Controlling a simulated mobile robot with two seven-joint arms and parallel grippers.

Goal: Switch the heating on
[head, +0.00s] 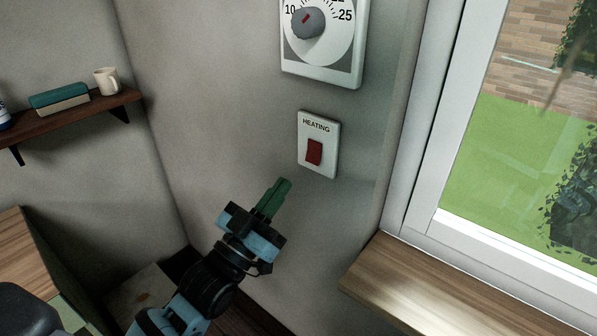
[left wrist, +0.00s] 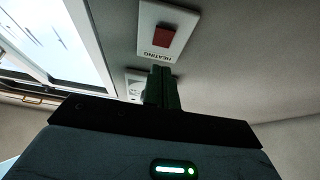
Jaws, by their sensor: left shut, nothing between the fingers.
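The heating switch is a white wall plate (head: 318,165) marked HEATING with a red rocker (head: 314,152) in its lower half. In the left wrist view the plate (left wrist: 180,20) appears upside down, with the red rocker (left wrist: 162,36) just beyond the fingertips. My left gripper (head: 284,184) has green fingers, shut and empty, below and left of the switch in the head view. Its fingers (left wrist: 161,72) also show in the left wrist view, apart from the rocker as far as I can tell. Which way the rocker is tipped is unclear. My right gripper is not in view.
A thermostat dial (head: 322,40) hangs on the wall above the switch. A wooden sill (head: 430,290) juts out below the window at the right. A shelf (head: 75,115) with books and a mug (head: 107,81) is at the left. The wall around the switch is clear.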

